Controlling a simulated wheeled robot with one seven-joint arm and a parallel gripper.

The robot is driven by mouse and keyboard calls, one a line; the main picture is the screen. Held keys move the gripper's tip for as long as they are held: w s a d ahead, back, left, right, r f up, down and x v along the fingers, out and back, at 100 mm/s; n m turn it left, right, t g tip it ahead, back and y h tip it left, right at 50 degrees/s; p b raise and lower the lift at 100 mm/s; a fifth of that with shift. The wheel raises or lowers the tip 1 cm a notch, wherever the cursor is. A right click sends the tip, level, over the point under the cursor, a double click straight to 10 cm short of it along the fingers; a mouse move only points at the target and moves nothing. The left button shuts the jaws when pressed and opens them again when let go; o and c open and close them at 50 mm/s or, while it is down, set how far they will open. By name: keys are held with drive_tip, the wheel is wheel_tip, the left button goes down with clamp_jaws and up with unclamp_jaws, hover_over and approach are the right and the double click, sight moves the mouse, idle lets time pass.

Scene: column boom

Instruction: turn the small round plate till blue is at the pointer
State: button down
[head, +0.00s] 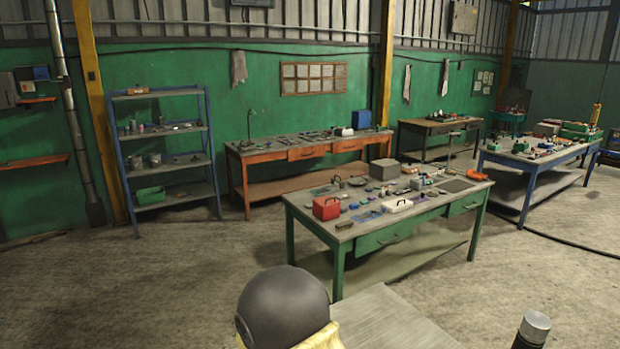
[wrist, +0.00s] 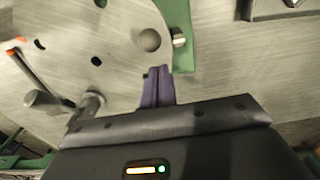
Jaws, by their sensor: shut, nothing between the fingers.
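A round grey metal plate (wrist: 75,30) fills the upper left of the wrist view. An orange-red mark (wrist: 12,52) shows at far left. I cannot make out a clearly blue mark or tell which part is the pointer. My gripper (wrist: 158,70) is shut and empty, its dark purple fingers together just below the knob in the picture. I cannot tell whether they touch the plate. In the head view I cannot single out the plate, and my gripper is not visible.
An upright metal post (wrist: 92,100) with a side rod stands left of my fingers. A green piece (wrist: 181,52) with a metal pin lies right of the knob. The head view shows a cluttered green workbench (head: 375,236) with a red box (head: 326,208).

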drive_tip(key=shift+f, duration=0.2)
drive_tip(key=shift+f+b, duration=2.05)
drive_tip(key=shift+f, duration=0.45)
drive_tip(key=shift+s+d, duration=0.45)
drive_tip(key=shift+s, duration=0.3)
drive_tip(key=shift+d, duration=0.1)
drive_tip(key=shift+s+d+b, duration=0.35)
drive_tip(key=shift+s+d, duration=0.15)
drive_tip(key=shift+s, duration=0.15)
drive_tip(key=shift+d, duration=0.1)
